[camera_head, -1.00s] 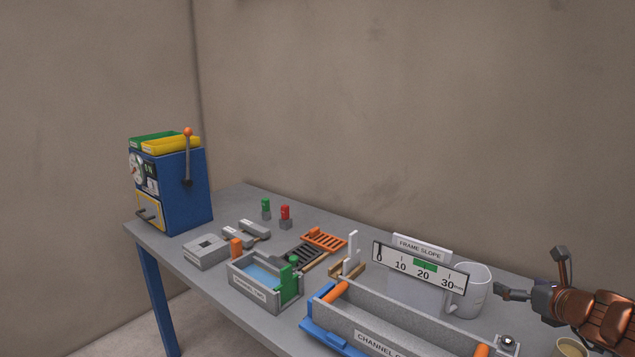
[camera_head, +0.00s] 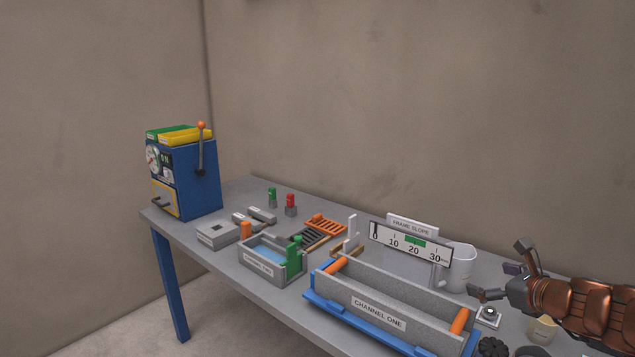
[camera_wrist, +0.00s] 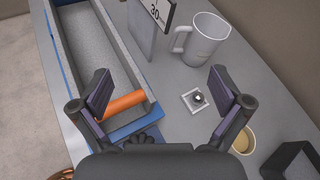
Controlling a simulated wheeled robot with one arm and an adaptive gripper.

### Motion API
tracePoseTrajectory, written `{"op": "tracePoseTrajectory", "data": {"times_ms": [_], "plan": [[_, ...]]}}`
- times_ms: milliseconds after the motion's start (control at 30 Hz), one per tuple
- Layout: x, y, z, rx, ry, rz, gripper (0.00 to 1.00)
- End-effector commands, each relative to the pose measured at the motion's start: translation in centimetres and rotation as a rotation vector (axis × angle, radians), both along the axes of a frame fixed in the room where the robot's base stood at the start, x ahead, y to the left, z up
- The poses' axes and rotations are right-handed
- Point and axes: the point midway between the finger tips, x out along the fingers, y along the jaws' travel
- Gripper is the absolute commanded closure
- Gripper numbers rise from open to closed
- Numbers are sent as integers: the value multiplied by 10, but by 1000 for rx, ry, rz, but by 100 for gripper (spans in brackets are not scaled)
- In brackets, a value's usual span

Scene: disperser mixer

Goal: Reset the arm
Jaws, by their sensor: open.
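My gripper (camera_head: 503,271) is at the right of the head view, held above the right end of the table (camera_head: 183,231). Its fingers are spread wide with nothing between them. In the wrist view my gripper (camera_wrist: 160,92) is open over the table, with the grey channel trough (camera_wrist: 88,50) under its left finger. The trough, labelled CHANNEL ONE (camera_head: 385,291), has orange bars at both ends and sits on a blue frame.
A white mug (camera_head: 462,270) stands behind the trough beside the FRAME SLOPE scale (camera_head: 411,241). A small square plate with a knob (camera_wrist: 195,101) and a cream cup (camera_wrist: 243,141) lie near my gripper. A blue machine (camera_head: 186,178) stands at the far left.

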Motion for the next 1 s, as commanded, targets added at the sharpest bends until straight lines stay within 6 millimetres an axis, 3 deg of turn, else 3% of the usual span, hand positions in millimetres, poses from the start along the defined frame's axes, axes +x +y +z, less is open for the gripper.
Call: {"op": "tracePoseTrajectory", "data": {"times_ms": [167,333,467,600,700,767,900,1000], "plan": [[-6,54,7,-150,-20,185,0],[-32,136,8,-379,-52,493,0],[-75,204,-3,-602,-86,808,0],[-140,254,-27,-843,-111,1176,0],[-196,271,-48,-1005,-118,1456,0],[-229,270,-59,-1092,-115,1622,0],[-297,249,-78,-1251,-82,1971,0],[-333,227,-84,-1315,-47,2164,0]]}}
